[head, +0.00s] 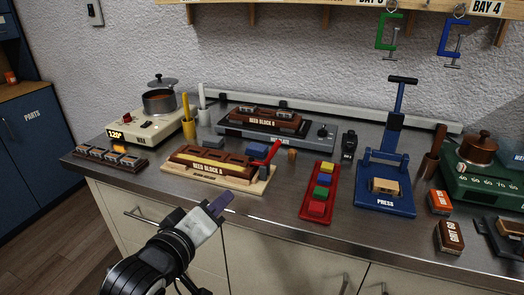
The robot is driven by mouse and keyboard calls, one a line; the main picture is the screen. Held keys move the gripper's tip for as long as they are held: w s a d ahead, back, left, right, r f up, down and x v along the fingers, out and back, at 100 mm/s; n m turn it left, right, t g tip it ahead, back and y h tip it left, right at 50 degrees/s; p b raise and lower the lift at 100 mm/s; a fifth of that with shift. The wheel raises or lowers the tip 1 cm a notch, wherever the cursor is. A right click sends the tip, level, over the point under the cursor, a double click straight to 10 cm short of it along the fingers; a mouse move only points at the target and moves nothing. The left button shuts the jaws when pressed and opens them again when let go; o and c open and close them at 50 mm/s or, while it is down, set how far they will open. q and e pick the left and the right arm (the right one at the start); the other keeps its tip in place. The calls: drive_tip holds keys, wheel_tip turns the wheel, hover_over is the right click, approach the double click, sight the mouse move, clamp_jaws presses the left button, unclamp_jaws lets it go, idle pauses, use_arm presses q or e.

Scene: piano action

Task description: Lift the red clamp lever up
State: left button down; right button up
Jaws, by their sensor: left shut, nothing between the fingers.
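The red clamp lever (266,160) stands at the right end of a wooden board (262,187) on the workbench. It tilts, with its tip up and to the right. The brown block labelled A (207,168) lies on that board, left of the lever. My left gripper (219,204) is shut and empty. It shows in front of the board, below and left of the lever in the picture, and apart from it. My right gripper is not in view.
A red tray with coloured blocks (306,208) and the blue press (398,197) stand to the right. Block B (270,118) sits behind on a grey fixture. A hot plate with a pot (158,103) is back left. Bare steel shows along the bench's front edge (270,215).

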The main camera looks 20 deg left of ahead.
use_arm(q)
wheel_tip(320, 180, up, 7)
drive_tip(key=w+n+t, duration=0.2)
drive_tip(key=shift+w+d+n+t, duration=0.15)
drive_tip(key=shift+n+t, duration=0.15)
drive_tip(key=shift+t, duration=0.1)
drive_tip(key=w+d+f, duration=0.1)
drive_tip(key=w+d, duration=0.3)
drive_tip(key=w, duration=0.6)
drive_tip(key=shift+w+f, duration=0.35)
drive_tip(key=shift+f, duration=0.05)
